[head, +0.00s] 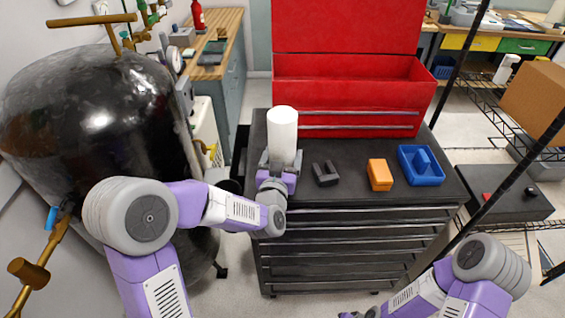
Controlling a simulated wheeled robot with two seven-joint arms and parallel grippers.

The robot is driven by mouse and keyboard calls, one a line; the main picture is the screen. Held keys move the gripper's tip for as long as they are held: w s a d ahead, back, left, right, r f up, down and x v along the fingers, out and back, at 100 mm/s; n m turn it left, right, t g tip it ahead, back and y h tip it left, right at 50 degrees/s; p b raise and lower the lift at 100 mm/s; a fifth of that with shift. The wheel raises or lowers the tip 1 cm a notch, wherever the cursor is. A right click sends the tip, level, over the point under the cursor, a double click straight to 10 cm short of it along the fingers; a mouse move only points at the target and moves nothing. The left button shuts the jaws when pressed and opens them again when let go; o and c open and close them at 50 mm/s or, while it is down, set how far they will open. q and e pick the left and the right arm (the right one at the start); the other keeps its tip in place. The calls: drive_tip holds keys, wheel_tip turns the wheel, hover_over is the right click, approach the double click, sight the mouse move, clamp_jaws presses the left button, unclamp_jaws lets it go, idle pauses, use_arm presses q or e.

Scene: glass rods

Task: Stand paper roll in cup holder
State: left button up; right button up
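A white paper roll (283,131) stands upright at the left of the dark cabinet top. My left gripper (280,160) is at its lower part, with one finger on each side of it. I cannot tell whether the fingers press on the roll or only flank it. The roll's bottom is hidden by the gripper. A blue holder-like tray (432,180) with a raised middle sits at the right of the cabinet top. I cannot tell whether it is the cup holder. My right gripper (351,315) is barely in view at the bottom edge, apart from everything.
A black U-shaped piece (325,174) and an orange block (379,174) lie between the roll and the blue tray. A large open red toolbox (345,122) stands behind them. The front strip of the cabinet top (345,197) is clear. A black tank is at left.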

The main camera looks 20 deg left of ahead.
use_arm(q)
drive_tip(key=shift+w+f, duration=0.1)
drive_tip(key=shift+f, duration=0.5)
drive_tip(key=shift+f, duration=0.1)
drive_tip(key=o, duration=1.2)
